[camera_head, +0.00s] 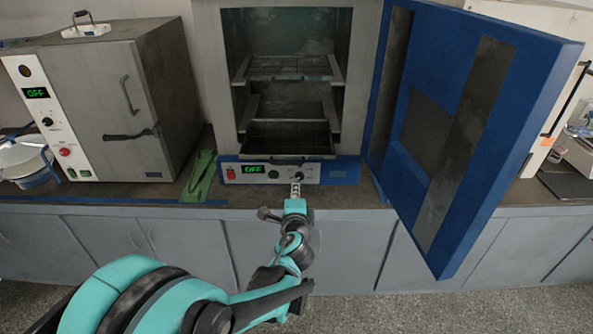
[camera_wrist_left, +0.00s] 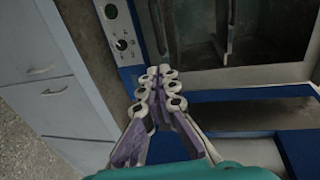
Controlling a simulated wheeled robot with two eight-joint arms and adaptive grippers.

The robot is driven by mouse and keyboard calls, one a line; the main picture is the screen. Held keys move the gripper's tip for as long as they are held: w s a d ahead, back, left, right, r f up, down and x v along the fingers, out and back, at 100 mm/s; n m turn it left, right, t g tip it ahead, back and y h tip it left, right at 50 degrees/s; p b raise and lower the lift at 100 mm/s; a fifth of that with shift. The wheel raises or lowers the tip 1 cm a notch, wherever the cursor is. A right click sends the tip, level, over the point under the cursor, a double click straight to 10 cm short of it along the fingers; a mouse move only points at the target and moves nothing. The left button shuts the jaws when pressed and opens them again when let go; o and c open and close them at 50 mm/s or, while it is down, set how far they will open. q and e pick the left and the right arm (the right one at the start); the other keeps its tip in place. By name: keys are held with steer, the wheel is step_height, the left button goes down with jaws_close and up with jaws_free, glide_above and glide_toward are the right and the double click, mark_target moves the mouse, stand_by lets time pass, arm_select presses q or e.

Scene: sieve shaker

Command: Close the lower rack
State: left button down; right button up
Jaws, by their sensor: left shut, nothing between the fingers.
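The lower rack (camera_head: 287,140) is a dark tray low inside the open oven (camera_head: 228,120). Its front edge juts out a little past the oven opening, just above the control panel. An upper rack (camera_head: 290,68) sits above it. My left gripper (camera_head: 296,180) is shut and empty, just below and in front of the lower rack, by the oven's panel. In the left wrist view the closed fingers (camera_wrist_left: 160,78) point toward the oven front. I cannot tell whether they touch anything. My right gripper is not in view.
The oven's blue door (camera_head: 540,80) stands wide open on the right. A closed grey oven (camera_head: 120,90) stands on the left. A green object (camera_head: 201,175) lies between the ovens.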

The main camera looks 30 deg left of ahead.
mark_target(296, 135)
arm_select(q)
steer(key=b+x, duration=0.4)
steer(key=x, duration=1)
steer(key=shift+w, duration=0.1)
steer(key=r+x, duration=0.1)
steer(key=x, duration=0.6)
steer(key=r+p+x, duration=0.1)
steer(key=x, duration=0.6)
steer(key=r+x, duration=0.2)
steer(key=x, duration=0.5)
steer(key=shift+p+x, duration=0.4)
steer(key=shift+x, duration=0.4)
steer(key=shift+w+d+r, duration=0.1)
steer(key=shift+r, duration=0.1)
